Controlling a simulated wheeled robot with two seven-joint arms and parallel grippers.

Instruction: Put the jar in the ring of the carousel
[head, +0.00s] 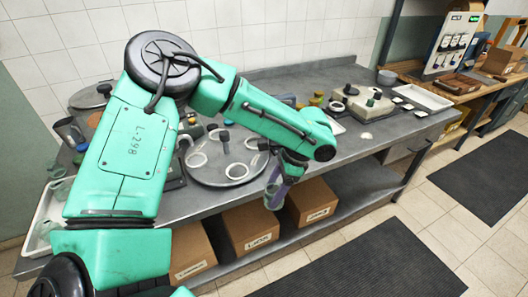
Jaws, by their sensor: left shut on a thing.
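My left arm reaches across the view, and its left gripper (284,174) points down at the front edge of the grey table. It is shut on a jar (274,195), dark with a purplish side, held tilted in front of the table edge, right of the carousel. The carousel (215,175) is a round grey disc on the table with several white rings (237,171) and small dark-topped things on it. My arm hides part of its back and right side. My right gripper is not in view.
Several cardboard boxes (252,222) stand on the shelf below the table. Right of the carousel are a pale block with dark knobs (362,105) and a white tray (424,97). Glass jars and a metal pot crowd the left end. Dark mats (375,268) lie on the floor.

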